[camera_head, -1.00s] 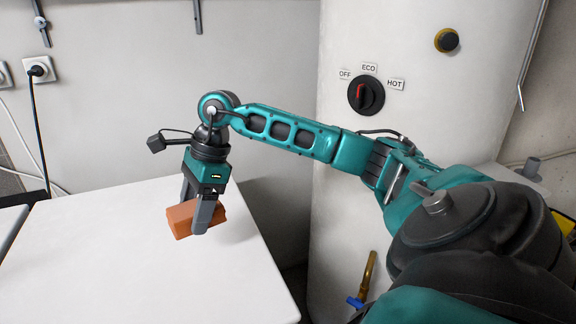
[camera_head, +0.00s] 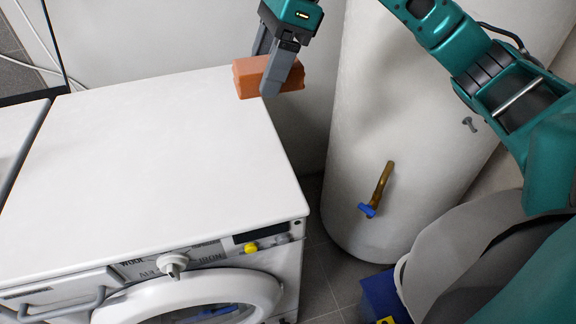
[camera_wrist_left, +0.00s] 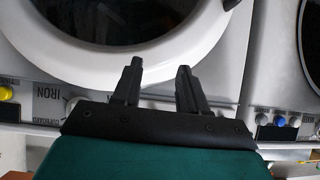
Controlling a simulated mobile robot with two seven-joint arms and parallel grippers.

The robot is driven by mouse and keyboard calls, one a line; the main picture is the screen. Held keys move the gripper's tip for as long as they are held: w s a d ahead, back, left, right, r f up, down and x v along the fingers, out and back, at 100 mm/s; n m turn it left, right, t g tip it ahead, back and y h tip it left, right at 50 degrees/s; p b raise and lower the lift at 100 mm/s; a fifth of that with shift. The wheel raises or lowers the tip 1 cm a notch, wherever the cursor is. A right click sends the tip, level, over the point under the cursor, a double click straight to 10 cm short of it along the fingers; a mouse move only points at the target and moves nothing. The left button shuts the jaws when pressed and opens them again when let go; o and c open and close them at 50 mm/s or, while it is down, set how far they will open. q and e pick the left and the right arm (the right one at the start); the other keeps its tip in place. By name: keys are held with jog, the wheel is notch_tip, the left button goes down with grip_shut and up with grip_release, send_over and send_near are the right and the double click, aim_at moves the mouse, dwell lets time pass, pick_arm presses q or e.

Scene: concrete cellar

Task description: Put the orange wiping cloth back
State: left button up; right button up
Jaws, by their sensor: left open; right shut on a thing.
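The orange wiping cloth (camera_head: 249,76) looks like a folded, block-shaped bundle. My right gripper (camera_head: 270,82) is shut on it, pointing down, with one dark finger across its front. In the head view the cloth overlaps the back right corner of the white washing machine top (camera_head: 150,160). I cannot tell exactly how high above the top it is. My left gripper (camera_wrist_left: 160,67) shows only in the left wrist view. It is open and empty, its two black fingers in front of a round washing machine door (camera_wrist_left: 110,66).
A white boiler (camera_head: 400,130) with a brass tap (camera_head: 382,182) stands right of the machine, beyond a narrow floor gap. A blue box (camera_head: 384,296) is on the floor at lower right. The machine top is bare. A dark-framed edge (camera_head: 28,150) borders it on the left.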

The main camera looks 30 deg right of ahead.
jog(key=b, duration=0.1)
send_over(266, 174)
jog(key=d, duration=0.1)
jog(key=f, duration=1.6)
jog(key=shift+s+d, duration=0.15)
jog(key=shift+s, duration=0.1)
pick_arm(q)
jog(key=shift+w+d+f+b, duration=0.2)
jog(key=shift+d+f+b, duration=0.1)
jog(key=shift+f, duration=0.05)
pick_arm(e)
jog(key=shift+f, duration=1.85)
pick_arm(q)
jog(key=shift+f, duration=0.1)
pick_arm(e)
jog(key=shift+f, duration=0.1)
jog(key=o, duration=0.6)
jog(key=shift+f, duration=0.1)
jog(key=shift+c, duration=0.2)
pick_arm(q)
jog(key=shift+w, duration=0.1)
pick_arm(e)
jog(key=o, duration=0.4)
jog(key=shift+o, duration=0.2)
jog(key=shift+r, duration=0.3)
pick_arm(q)
jog(key=shift+a+r, duration=0.1)
jog(key=shift+r, duration=0.15)
pick_arm(e)
jog(key=v, duration=1.2)
